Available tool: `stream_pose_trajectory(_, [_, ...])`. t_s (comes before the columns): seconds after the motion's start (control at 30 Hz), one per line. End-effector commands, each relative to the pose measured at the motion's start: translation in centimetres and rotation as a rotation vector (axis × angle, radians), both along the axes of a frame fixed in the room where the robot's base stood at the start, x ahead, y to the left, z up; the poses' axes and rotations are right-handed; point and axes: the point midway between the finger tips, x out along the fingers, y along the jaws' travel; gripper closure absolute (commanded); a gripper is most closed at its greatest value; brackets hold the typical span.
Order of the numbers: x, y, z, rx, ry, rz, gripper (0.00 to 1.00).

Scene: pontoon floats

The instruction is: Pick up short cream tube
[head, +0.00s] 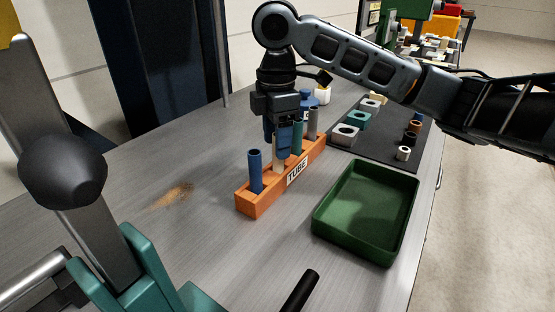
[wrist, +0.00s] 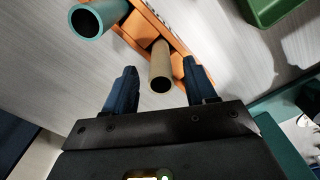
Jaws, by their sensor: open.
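The short cream tube (wrist: 160,68) stands in the orange rack, showing its open end between my fingers in the wrist view. In the head view only a narrow strip of the cream tube (head: 277,158) shows, as my gripper covers most of it. My gripper (head: 278,143) points down over the rack, with its blue fingers open. In the wrist view one finger of my gripper (wrist: 160,80) is on each side of the tube, with gaps visible at both sides. I cannot tell how far the fingertips reach down along it.
The orange rack (head: 246,204), labelled TUBE, also holds a blue tube (head: 255,172), a teal tube (head: 297,138) and a grey tube (head: 313,123). A green tray (head: 366,212) is to the right and looks empty. A dark mat (head: 384,152) with several small parts lies behind it.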

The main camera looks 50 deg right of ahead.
Motion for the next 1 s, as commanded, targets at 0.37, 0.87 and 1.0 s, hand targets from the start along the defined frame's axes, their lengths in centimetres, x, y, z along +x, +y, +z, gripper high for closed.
stream_pose_trajectory(0.37, [-0.3,-0.2,-4.3,0.001,-0.001,-0.001,0.44])
stream_pose_trajectory(0.87, [-0.3,-0.2,-4.3,0.0,0.0,-0.001,0.71])
stream_pose_trajectory(1.0, [-0.3,-0.2,-4.3,0.0,0.0,-0.001,0.84])
